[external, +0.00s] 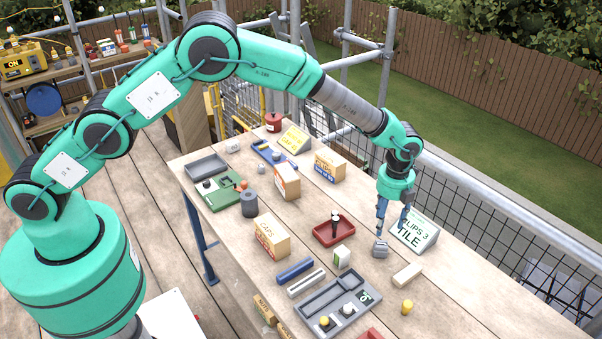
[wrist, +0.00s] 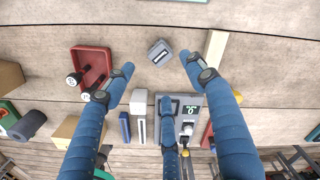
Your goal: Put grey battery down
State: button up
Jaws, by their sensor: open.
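The grey battery (external: 380,249) is a small grey block on the wooden table, just below my gripper (external: 391,230) in the external view. In the wrist view the battery (wrist: 160,53) lies on the planks ahead of and between my two blue fingertips (wrist: 158,68). The fingers are spread apart and open, with nothing held between them. A visible gap separates each fingertip from the battery in the wrist view. Whether a finger touches it is hard to tell in the external view.
A red tray (external: 334,231) with dark items lies left of the battery. A white sign (external: 416,232) stands right behind it. A pale block (external: 407,275) lies in front right. A grey compartment tray (external: 331,307), a white box (external: 341,257) and a yellow item (external: 407,307) are nearer the camera.

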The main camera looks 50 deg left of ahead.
jog(key=s+a+r+n+t, duration=0.1)
jog(key=s+a+r+n, duration=0.15)
jog(key=a+r, duration=0.65)
jog(key=s+a+r+n, duration=0.2)
jog(key=a+r+n, duration=0.2)
jog(key=r, duration=0.8)
jog(key=s+a+r+n+t, duration=0.2)
jog(key=s+a+r+n, duration=0.4)
jog(key=s+a+r, duration=0.7)
jog(key=s+a+r+n+t, duration=0.1)
jog(key=s+a+r+n, duration=0.35)
jog(key=s, duration=0.35)
jog(key=s+a+r+n, duration=0.3)
jog(key=s+a, duration=0.3)
jog(key=s, duration=0.2)
jog(key=s+a+f+n, duration=0.1)
jog(key=s+a+n, duration=0.1)
jog(key=s, duration=0.6)
jog(key=s+a+f+n+t, duration=0.1)
jog(key=s+a+f+n, duration=0.1)
jog(key=s+n, duration=0.3)
jog(key=s+a, duration=0.1)
jog(key=s, duration=0.2)
jog(key=shift+s+a+t, duration=0.25)
jog(key=shift+s+t, duration=0.05)
jog(key=shift+s, duration=0.1)
